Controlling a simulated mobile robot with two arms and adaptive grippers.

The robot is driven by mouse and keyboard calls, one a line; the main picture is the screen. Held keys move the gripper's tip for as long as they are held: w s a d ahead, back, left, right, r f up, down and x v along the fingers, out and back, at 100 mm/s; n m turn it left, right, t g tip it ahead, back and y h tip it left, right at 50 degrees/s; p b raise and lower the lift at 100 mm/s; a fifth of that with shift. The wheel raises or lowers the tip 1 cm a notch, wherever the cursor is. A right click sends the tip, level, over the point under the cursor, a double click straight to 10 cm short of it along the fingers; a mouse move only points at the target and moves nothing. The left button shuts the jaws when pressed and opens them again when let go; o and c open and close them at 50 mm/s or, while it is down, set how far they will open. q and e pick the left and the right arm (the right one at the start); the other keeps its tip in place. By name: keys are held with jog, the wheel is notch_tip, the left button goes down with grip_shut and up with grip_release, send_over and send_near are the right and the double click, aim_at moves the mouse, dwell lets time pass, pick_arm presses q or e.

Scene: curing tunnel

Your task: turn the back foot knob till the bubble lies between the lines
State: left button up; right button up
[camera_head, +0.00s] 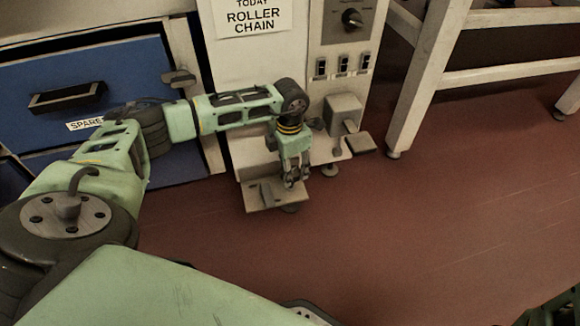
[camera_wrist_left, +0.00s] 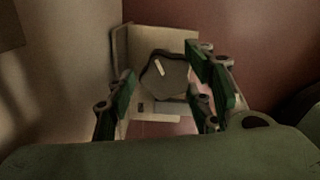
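A dark grey lobed knob (camera_wrist_left: 164,76) with a pale mark on its top shows in the left wrist view. It sits over a pale bracket plate (camera_wrist_left: 158,40), which shows low on the machine in the head view (camera_head: 262,198). My left gripper (camera_head: 293,180) points down at this bracket. In the wrist view the fingers of my left gripper (camera_wrist_left: 165,88) are apart, one on each side of the knob; I cannot tell whether they touch it. A bubble and its lines cannot be made out. My right gripper is not clearly in view.
The pale machine (camera_head: 255,65) has a sign, a dial (camera_head: 352,18) and several switches. Another bracket (camera_head: 345,112) stands to the right of my gripper. A blue drawer cabinet (camera_head: 90,75) is at the left, a pale table leg (camera_head: 420,85) at the right. The red floor (camera_head: 430,220) is clear.

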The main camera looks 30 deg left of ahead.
pick_arm(q)
jog(key=shift+o, duration=0.5)
jog(key=shift+d, duration=0.1)
jog(key=shift+r, duration=0.15)
notch_tip(320, 180, up, 12)
jog(key=shift+d, duration=0.1)
dwell(0.4)
